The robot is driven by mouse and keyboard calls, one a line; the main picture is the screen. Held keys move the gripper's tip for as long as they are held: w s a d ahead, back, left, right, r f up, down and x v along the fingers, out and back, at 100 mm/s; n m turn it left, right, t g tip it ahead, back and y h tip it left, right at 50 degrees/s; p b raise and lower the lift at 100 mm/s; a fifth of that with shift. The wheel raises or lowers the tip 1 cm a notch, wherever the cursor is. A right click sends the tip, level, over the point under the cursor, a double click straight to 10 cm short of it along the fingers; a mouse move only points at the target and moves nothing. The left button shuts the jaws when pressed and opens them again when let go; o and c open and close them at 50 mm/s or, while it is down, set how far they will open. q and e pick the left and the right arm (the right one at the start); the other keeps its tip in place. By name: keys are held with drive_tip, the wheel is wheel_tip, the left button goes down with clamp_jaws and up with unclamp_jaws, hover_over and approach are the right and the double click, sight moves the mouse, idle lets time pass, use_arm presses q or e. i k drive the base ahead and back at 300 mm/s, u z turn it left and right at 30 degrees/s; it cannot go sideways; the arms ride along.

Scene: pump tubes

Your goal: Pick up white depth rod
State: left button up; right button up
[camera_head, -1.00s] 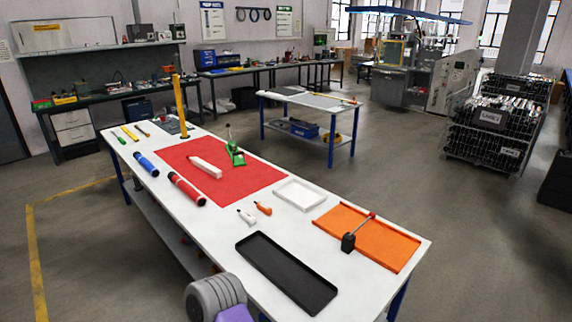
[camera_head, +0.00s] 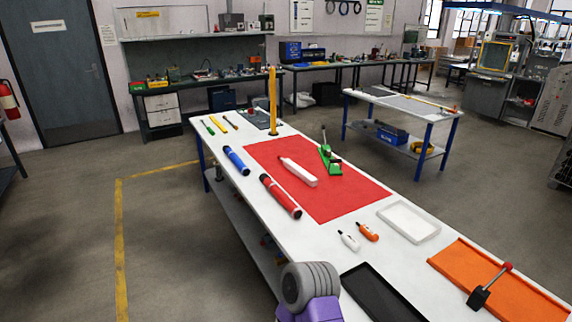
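A long white rod-like piece (camera_head: 298,172) with a small reddish mark near its far end lies on the red mat (camera_head: 345,201). It is the only white rod shape I make out, but I cannot be sure it is the depth rod. Thin green (camera_head: 207,127), yellow (camera_head: 214,123) and dark-and-yellow (camera_head: 230,121) sticks lie at the table's far left end. Neither of my grippers is in view; only a grey and purple part of my arm shows at the bottom edge, by the table's near side.
On the white table, a blue tube (camera_head: 236,160) and a red tube (camera_head: 280,196) lie left of the white piece. A yellow post (camera_head: 272,100) stands behind. A green tool (camera_head: 329,158), white tray (camera_head: 408,222), black tray (camera_head: 381,295) and orange tray (camera_head: 498,284) are around it.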

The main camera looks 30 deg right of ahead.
sight(309, 179)
drive_tip(key=i, duration=2.6)
drive_tip(key=z, duration=0.55)
